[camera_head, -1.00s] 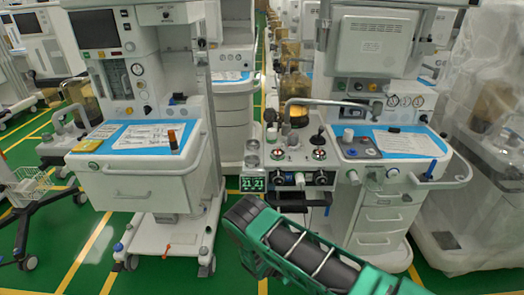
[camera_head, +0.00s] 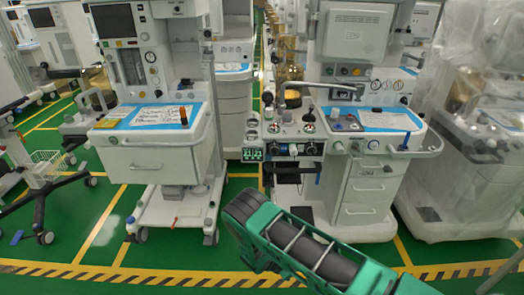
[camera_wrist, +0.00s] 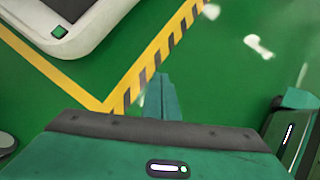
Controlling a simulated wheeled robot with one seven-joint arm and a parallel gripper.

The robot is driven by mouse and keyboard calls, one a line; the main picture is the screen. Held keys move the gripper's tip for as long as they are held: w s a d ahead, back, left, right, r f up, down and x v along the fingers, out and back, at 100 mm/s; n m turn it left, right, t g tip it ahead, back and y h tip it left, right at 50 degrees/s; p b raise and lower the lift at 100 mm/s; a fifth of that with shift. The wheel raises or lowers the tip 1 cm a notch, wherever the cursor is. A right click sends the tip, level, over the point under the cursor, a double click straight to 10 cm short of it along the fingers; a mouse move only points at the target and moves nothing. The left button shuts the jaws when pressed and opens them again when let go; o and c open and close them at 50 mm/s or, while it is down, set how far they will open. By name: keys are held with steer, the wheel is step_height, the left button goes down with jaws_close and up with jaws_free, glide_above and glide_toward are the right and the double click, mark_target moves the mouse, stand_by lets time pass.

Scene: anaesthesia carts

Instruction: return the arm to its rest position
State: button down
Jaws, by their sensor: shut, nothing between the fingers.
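My arm shows in the camera_head view as a green and black link (camera_head: 300,248) at the bottom, right of the middle. It is bent and hangs over the floor in front of the carts. My gripper (camera_wrist: 161,88) shows in the wrist view, with its teal fingers together and nothing between them. It points over open green floor and is apart from everything in view. The gripper itself is not seen in the camera_head view.
A left cart (camera_head: 150,158) with a blue top and a right cart (camera_head: 362,190) stand ahead, beyond my arm. A plastic-covered machine (camera_head: 465,180) is at far right. A yellow-black floor stripe (camera_head: 130,275) crosses the foreground.

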steer(key=w+d+r+m+g, duration=0.1)
steer(key=w+d+r+m, duration=0.1)
steer(key=r, duration=0.4)
steer(key=w+d+r+m, duration=0.1)
steer(key=w+r+m, duration=0.15)
steer(key=r, duration=0.35)
steer(key=s+d+r+m+g+y, duration=0.1)
steer(key=d+r+m, duration=0.35)
steer(key=r, duration=0.55)
steer(key=s+d+r+m+g, duration=0.1)
steer(key=s+d+r+m, duration=0.15)
steer(key=d+r, duration=0.55)
steer(key=d+r+m+g+y, duration=0.1)
steer(key=d+r+m, duration=0.25)
steer(key=r, duration=0.95)
steer(key=s+d+r+m+y, duration=0.1)
steer(key=s+d+r+m, duration=0.3)
steer(key=s+r, duration=0.3)
steer(key=s+d+r+m+y, duration=0.1)
steer(key=s+d+r+m, duration=0.25)
steer(key=s+r, duration=0.4)
steer(key=s+r+m+y, duration=0.1)
steer(key=s+r+m, duration=0.2)
steer(key=s, duration=0.7)
steer(key=s+r+m+y, duration=0.1)
steer(key=s+r+m, duration=0.2)
steer(key=s, duration=0.7)
steer(key=shift+s+a+m+y, duration=0.15)
steer(key=shift+s+m+y, duration=0.2)
steer(key=shift+m, duration=0.4)
